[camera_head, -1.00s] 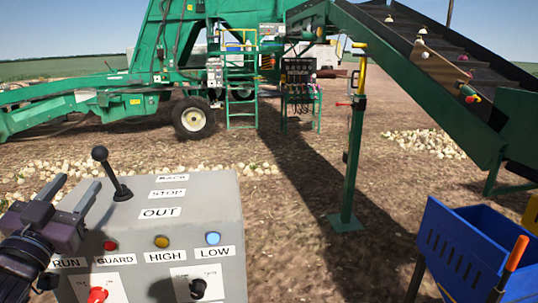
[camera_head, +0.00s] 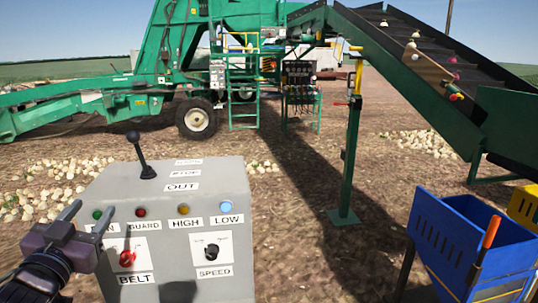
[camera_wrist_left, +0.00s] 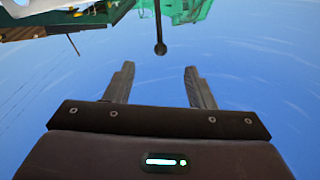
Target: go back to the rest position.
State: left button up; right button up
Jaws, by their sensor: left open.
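My left gripper (camera_head: 90,218) is at the lower left of the head view, open and empty, beside the left edge of the grey control box (camera_head: 215,240). Its two fingers also show apart in the left wrist view (camera_wrist_left: 160,85), with nothing between them. A black lever (camera_head: 142,155) with a round knob stands on top of the box, apart from the fingers. The lever's knob also appears beyond the fingers in the left wrist view (camera_wrist_left: 160,48). My right gripper is not in view.
The box carries a red belt knob (camera_head: 127,258), a black speed knob (camera_head: 212,251) and small lamps; the blue one (camera_head: 226,206) looks lit. A blue bin (camera_head: 465,245) stands at the right. A green conveyor (camera_head: 410,75) slopes above it, carrying several onions. Open ground lies between.

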pick_arm(q)
jog(key=s+d+f+n+g, duration=0.1)
jog(key=s+d+f+g, duration=0.2)
jog(key=f, duration=0.7)
jog(key=s+d+f+g, duration=0.1)
jog(key=d+f+g, duration=0.3)
jog(key=f, duration=0.6)
jog(key=s+d+f+m+g+h, duration=0.1)
jog(key=s+d+f+g, duration=0.4)
jog(key=s+f, duration=0.2)
jog(key=s+d+f+g+h, duration=0.1)
jog(key=s+d+f+g, duration=0.4)
jog(key=s, duration=0.3)
notch_tip(320, 180, down, 31)
jog(key=s, duration=0.2)
jog(key=s+a+f+g, duration=0.1)
jog(key=s+a+f, duration=0.2)
jog(key=s+f, duration=1.5)
jog(key=shift+s+a+f+m+g, duration=0.15)
jog(key=shift+s+m+g, duration=0.25)
jog(key=shift+s, duration=0.35)
